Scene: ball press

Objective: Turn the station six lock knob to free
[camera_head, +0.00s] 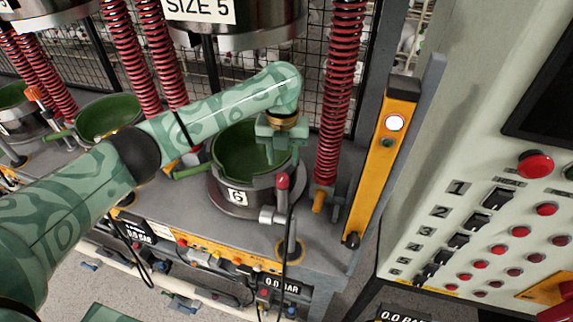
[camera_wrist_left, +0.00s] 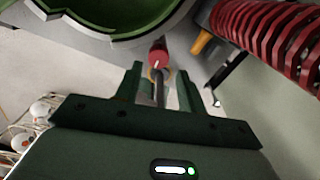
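The station six pot (camera_head: 262,199), green inside and labelled 6, stands on the grey bench. At its front right edge is a red-tipped handle (camera_head: 283,182) on a metal rod and bracket. I cannot tell for certain that this is the lock knob, or how it is set. My left gripper (camera_head: 281,160) points down above the handle at the pot's right side. In the left wrist view its two fingers (camera_wrist_left: 159,88) are apart, with the red tip (camera_wrist_left: 158,52) beyond and between them. Nothing is gripped. My right gripper is not in view.
A red coil spring (camera_head: 338,90) stands right of the pot, with a yellow post (camera_head: 382,150) beside it. A control panel (camera_head: 470,200) with red buttons fills the right. Another green pot (camera_head: 108,115) stands to the left. A SIZE 5 press head (camera_head: 235,35) hangs above.

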